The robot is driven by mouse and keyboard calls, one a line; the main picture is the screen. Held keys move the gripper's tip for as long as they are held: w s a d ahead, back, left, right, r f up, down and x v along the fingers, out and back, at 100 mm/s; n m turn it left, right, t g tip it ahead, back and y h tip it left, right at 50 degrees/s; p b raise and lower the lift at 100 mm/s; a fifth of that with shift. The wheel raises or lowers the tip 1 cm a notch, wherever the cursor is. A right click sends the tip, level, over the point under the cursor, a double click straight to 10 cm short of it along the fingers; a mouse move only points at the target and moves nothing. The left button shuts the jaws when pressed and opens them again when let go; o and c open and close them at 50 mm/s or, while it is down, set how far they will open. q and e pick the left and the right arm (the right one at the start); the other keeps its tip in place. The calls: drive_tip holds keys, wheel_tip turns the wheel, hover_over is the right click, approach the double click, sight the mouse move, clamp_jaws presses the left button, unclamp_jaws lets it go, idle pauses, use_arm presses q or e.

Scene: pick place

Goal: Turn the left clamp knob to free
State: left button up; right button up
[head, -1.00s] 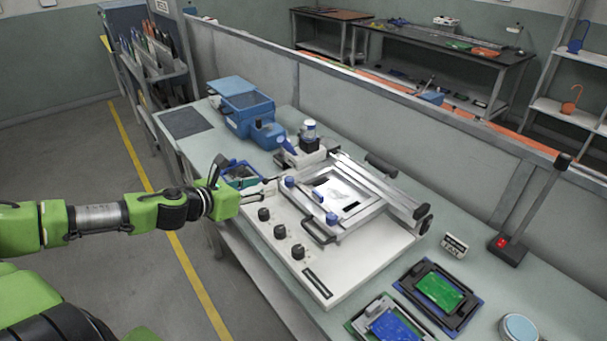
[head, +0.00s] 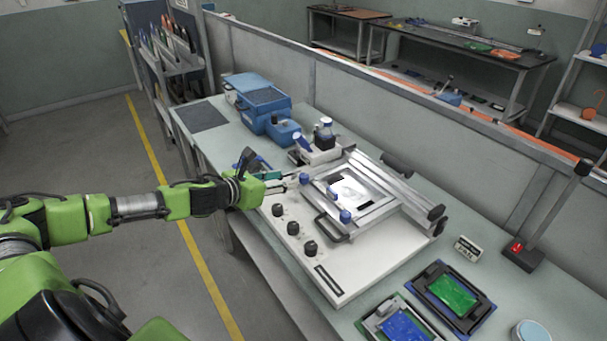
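A white printing fixture (head: 345,275) stands on the bench with a metal frame (head: 378,213) on it. Two blue clamp knobs sit on the frame's near side: the left clamp knob (head: 304,178) and the right clamp knob (head: 345,216). My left gripper (head: 290,182) comes in from the left, just beside the left knob. Its two thin fingers look apart, with nothing seen between them. Whether a fingertip touches the knob is too small to tell. My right gripper is not in view.
Several black knobs (head: 293,228) line the fixture's near edge, below my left gripper. Bottles stand in a white holder (head: 317,154) behind the frame.

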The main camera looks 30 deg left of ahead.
sight(303, 176)
use_arm(q)
drive_tip(key=p+x, duration=0.1)
drive_tip(key=x, duration=0.3)
drive_tip(key=p+x, duration=0.2)
drive_tip(key=x, duration=0.2)
drive_tip(key=shift+d+r, duration=0.15)
drive_tip(key=shift+d, duration=0.05)
drive_tip(key=shift+x, duration=0.85)
drive_tip(key=shift+c, duration=0.4)
clamp_jaws()
